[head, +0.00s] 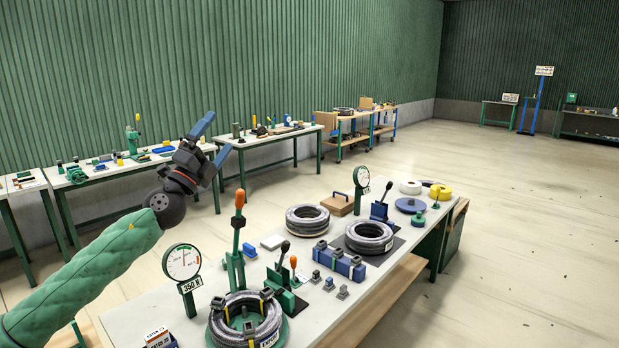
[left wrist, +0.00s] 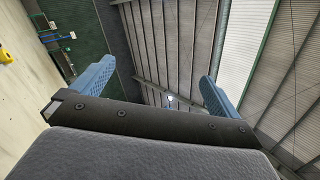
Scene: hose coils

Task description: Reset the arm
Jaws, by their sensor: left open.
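My left gripper (head: 202,136) is raised above the near table at the left of the head view, with its blue fingers pointing up and to the right. In the left wrist view its two blue fingers (left wrist: 155,85) stand wide apart with nothing between them. The left wrist camera looks up at the roof and wall. My left arm, in a green cover, comes in from the lower left of the head view. My right gripper is in neither view.
The near table (head: 318,308) holds hose coils (head: 307,219), a dial gauge (head: 182,262), an orange-tipped lever (head: 239,215) and small blue blocks. A hose coil in a green fixture (head: 281,331) sits nearest. Other tables line the green wall. Open floor (head: 520,220) lies right.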

